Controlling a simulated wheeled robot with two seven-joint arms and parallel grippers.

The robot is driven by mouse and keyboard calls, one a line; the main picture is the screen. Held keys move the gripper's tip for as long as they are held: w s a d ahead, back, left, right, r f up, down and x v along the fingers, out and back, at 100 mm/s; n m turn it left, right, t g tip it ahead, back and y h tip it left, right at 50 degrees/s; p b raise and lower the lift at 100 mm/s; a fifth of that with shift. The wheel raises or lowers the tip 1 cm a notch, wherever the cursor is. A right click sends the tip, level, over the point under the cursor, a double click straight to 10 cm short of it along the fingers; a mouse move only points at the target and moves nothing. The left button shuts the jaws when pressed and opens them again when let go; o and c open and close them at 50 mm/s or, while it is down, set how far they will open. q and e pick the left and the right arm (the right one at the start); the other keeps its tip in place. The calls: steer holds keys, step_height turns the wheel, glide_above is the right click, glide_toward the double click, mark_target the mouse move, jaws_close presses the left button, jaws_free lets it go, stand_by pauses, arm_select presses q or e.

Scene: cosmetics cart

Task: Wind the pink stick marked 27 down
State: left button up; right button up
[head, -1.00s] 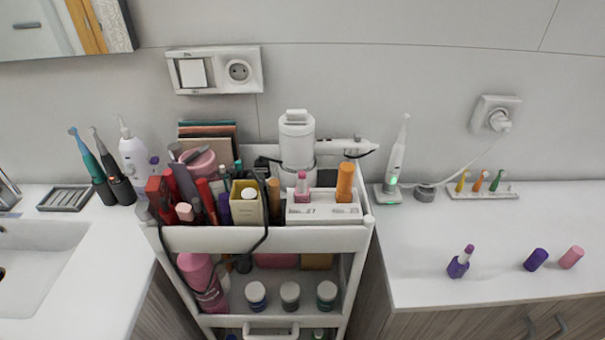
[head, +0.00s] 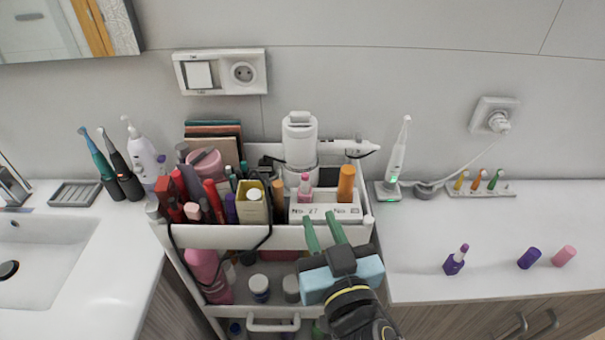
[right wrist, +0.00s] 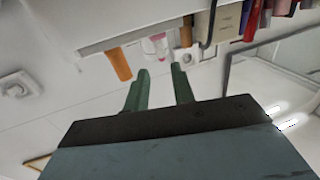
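The pink stick (head: 305,186) stands upright in a white holder (head: 324,212) at the front right of the cart's top tray. The holder's left label reads No 27, below the pink stick. An orange stick (head: 346,184) stands to its right. My right gripper (head: 321,220) is open and empty, its green fingers apart just in front of the holder, below the pink stick. In the right wrist view, the pink stick (right wrist: 156,46) appears beyond the gap between the open fingers (right wrist: 160,73), with the orange stick (right wrist: 119,64) to its left. My left gripper is not in view.
Crowded cosmetics and a yellow box (head: 251,203) fill the tray left of the holder. A white cylindrical device (head: 299,143) stands behind it. On the right counter are an open purple lipstick (head: 455,261), a purple cap (head: 529,258) and a pink cap (head: 564,256).

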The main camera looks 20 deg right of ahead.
mark_target(306, 187)
steer(key=w+p, duration=0.2)
steer(key=w, duration=1)
steer(key=shift+w+d+p, duration=0.15)
steer(key=shift+d+p, duration=0.05)
steer(key=shift+p, duration=0.2)
steer(key=shift+c, duration=0.2)
jaws_close()
